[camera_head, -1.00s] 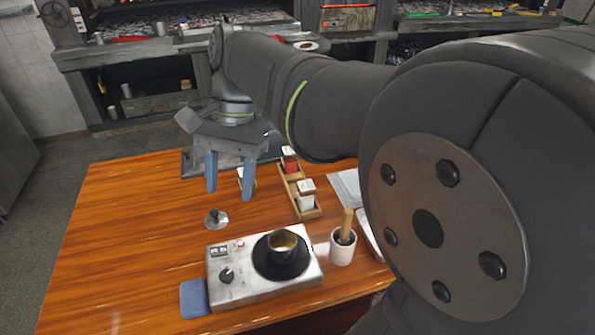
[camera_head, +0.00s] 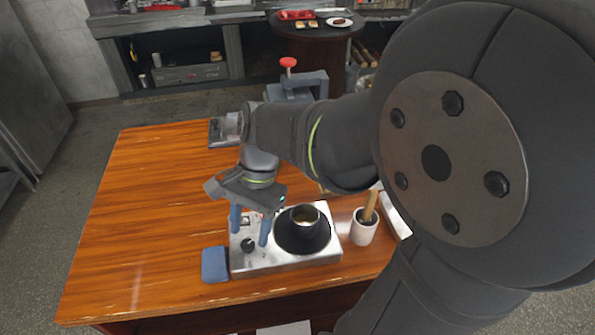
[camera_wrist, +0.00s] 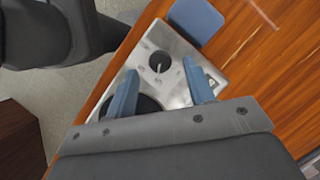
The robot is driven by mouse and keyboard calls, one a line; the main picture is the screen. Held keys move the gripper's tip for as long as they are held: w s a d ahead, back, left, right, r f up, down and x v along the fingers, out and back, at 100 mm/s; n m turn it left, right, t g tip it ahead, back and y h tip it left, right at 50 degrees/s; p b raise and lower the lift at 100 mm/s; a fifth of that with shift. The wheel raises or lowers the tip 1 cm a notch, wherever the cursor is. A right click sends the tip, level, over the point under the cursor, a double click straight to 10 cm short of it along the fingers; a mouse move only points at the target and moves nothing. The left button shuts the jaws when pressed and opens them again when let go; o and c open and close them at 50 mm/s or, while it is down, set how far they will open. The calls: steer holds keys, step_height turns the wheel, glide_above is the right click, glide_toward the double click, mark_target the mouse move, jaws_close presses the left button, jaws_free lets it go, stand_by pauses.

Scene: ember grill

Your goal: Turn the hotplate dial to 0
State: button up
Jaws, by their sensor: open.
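The hotplate (camera_head: 262,262) is a silver box near the table's front edge. Its black dial (camera_head: 247,244) is on the left of its top; in the wrist view the dial (camera_wrist: 160,62) shows a light pointer line. The dial's scale is too small to read.
A blue pad (camera_head: 215,264) lies left of the hotplate. A white cup with a wooden handle (camera_head: 364,226) stands to its right. A red-topped press (camera_head: 289,75) is at the back. The table's left part is clear.

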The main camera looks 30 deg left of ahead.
steer(key=shift+x, duration=1.05)
steer(key=c, duration=1)
steer(key=n, duration=0.2)
steer(key=n+h, duration=0.1)
steer(key=n, duration=0.1)
steer(key=n+h, duration=0.1)
steer(key=shift+s+a+n+t, duration=0.1)
steer(key=shift+a+n+t, duration=0.15)
steer(key=shift+n+t, duration=0.15)
steer(key=n+t, duration=0.1)
steer(key=n, duration=0.2)
steer(key=n+h, duration=0.1)
steer(key=n, duration=0.1)
steer(key=shift+s+a+n+t, duration=0.15)
steer(key=shift+n+t, duration=0.25)
